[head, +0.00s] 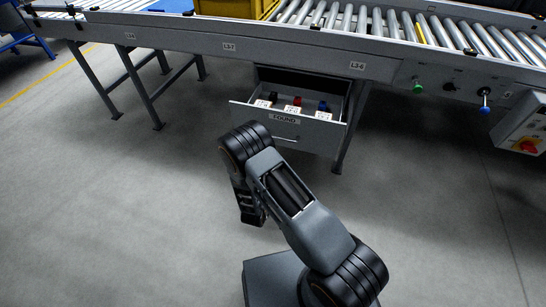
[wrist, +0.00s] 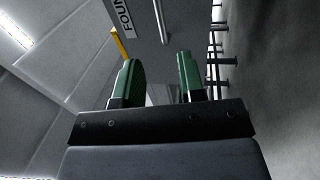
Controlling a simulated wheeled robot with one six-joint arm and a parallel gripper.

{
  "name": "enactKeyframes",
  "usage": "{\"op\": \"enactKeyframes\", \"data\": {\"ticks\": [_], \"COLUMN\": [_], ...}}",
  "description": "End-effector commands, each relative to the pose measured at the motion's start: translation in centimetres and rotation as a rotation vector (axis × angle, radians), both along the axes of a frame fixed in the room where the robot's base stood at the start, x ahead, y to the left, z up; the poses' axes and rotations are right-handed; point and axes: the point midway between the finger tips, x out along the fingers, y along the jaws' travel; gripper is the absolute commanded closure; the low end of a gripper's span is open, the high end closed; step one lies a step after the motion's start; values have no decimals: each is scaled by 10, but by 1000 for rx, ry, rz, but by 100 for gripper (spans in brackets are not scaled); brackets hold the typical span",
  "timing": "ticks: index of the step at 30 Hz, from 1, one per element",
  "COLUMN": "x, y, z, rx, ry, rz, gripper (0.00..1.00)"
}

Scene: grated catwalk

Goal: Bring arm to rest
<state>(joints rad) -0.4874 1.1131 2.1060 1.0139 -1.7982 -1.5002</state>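My arm (head: 305,215) is bent in front of the conveyor, its upper link reaching up and left and its wrist end (head: 247,200) hanging down. In the wrist view my gripper (wrist: 157,65) shows two green fingers with a clear gap and nothing between them. The fingers are hard to make out in the head view. The gripper is apart from the open drawer (head: 325,135) marked FOUND, whose label (wrist: 122,16) shows partly at the top of the wrist view.
The drawer under the conveyor (head: 180,38) holds several small dark, red and blue items beside white cards. A yellow crate (head: 232,8) stands on the conveyor. A control box with a red knob (head: 528,146) is at the right. The floor at left is clear.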

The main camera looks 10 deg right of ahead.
Motion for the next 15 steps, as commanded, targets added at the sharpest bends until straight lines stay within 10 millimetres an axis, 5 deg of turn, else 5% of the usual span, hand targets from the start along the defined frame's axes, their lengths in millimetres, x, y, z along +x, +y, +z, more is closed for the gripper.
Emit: {"op": "enactKeyframes", "data": {"ticks": [15], "x": [-8], "y": [4], "z": [-2], "rx": [-1], "ry": [0], "rz": [-1], "gripper": [63]}}
